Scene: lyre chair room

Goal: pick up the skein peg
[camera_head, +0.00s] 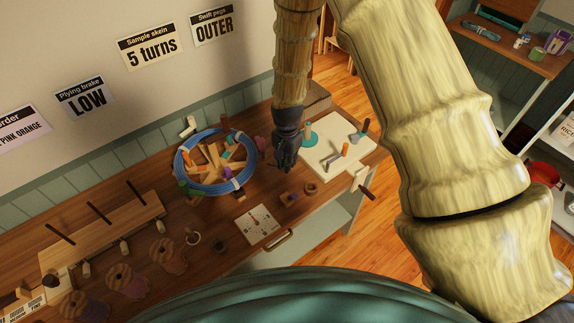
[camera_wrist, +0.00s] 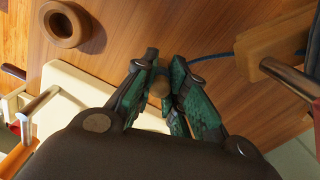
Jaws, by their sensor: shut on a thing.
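My gripper (camera_head: 287,165) hangs over the work table, right of the blue skein ring in the head view. In the wrist view, its green fingers (camera_wrist: 160,82) are shut on a small peg (camera_wrist: 159,88), which I take to be the skein peg. In the head view the peg is hidden by the gripper. I cannot tell whether the peg touches the table.
The blue skein (camera_head: 180,172) lies on a wooden swift with upright pegs. A white board (camera_head: 347,132) with pegs stands right of my gripper. A small wooden ring (camera_head: 310,188) lies nearby. Spools (camera_head: 125,280) and a long rack (camera_head: 105,232) fill the table's left.

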